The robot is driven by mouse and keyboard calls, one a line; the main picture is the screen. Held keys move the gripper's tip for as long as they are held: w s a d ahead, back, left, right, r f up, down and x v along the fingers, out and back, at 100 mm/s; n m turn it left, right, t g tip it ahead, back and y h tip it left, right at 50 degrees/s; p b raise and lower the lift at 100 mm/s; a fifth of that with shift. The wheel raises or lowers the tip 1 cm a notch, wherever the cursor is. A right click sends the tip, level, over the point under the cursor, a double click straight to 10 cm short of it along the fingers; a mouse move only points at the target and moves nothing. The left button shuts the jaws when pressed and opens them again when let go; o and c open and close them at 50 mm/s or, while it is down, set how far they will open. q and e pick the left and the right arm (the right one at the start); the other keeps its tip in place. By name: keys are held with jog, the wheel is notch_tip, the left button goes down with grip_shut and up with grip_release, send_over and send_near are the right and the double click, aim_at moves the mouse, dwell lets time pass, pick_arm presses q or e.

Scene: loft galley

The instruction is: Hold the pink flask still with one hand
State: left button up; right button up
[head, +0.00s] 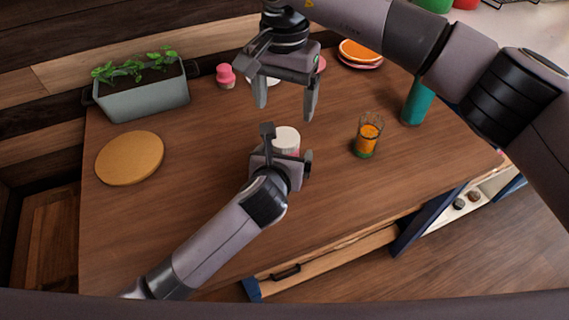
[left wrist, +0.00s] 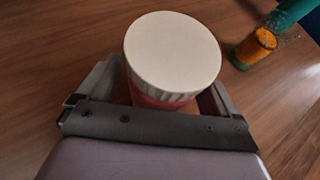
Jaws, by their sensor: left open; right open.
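The pink flask (head: 287,138) stands upright on the wooden table, its white lid on top and little of its pink body showing. My left gripper (head: 288,146) is open, with one finger on each side of the flask. In the left wrist view the white lid (left wrist: 172,52) fills the space between the fingers, with a pink band (left wrist: 155,100) below it. I cannot tell whether the fingers touch it. My right gripper (head: 285,110) is open and empty, pointing down above the table behind the flask.
A glass of orange drink (head: 368,136) and a teal cylinder (head: 416,103) stand to the right. A round cork-coloured mat (head: 130,158) and a planter (head: 145,98) are at left. A small pink object (head: 226,76) and stacked plates (head: 361,52) are at the back.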

aim_at(285, 137)
pick_arm(q)
jog(key=c, duration=1.4)
grip_shut()
pick_arm(e)
jog(key=shift+c, duration=1)
jog(key=shift+m, duration=2.2)
jog(key=shift+f, duration=0.1)
jog(key=shift+f, duration=3.9)
jog(key=c, duration=0.9)
jog(key=o, duration=1.2)
